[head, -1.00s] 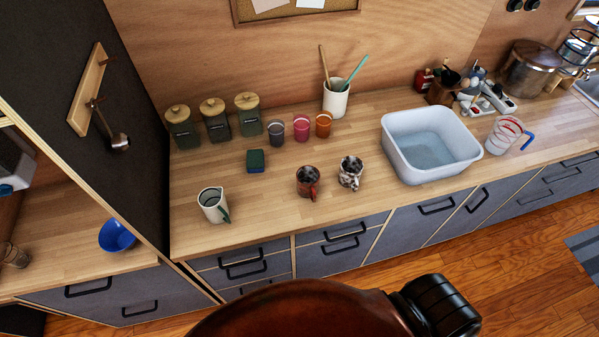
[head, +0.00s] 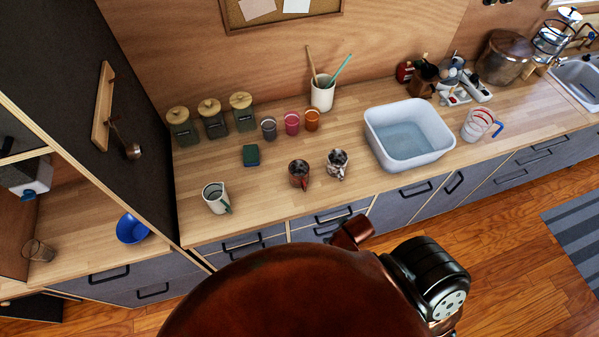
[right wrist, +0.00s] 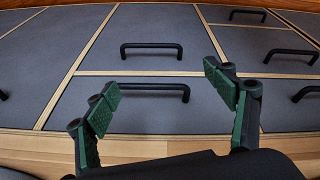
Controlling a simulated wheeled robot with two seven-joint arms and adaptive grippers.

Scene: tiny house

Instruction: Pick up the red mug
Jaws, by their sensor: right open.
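The red mug (head: 299,175) is a dark red-brown mottled mug standing upright near the front edge of the counter, its red handle toward the front right. A black and white speckled mug (head: 338,163) stands just right of it. My right gripper (right wrist: 168,95) shows in the right wrist view with its two green-padded fingers spread wide and nothing between them. It faces drawer fronts with black handles; no mug shows there. My right gripper is not visible in the head view, and my left gripper is in neither view.
A white and green pitcher (head: 215,197) stands left of the mugs, and a white basin (head: 408,134) to their right. A green sponge (head: 251,155) and several small cups lie behind. The wooden counter (head: 262,195) is bare between pitcher and red mug.

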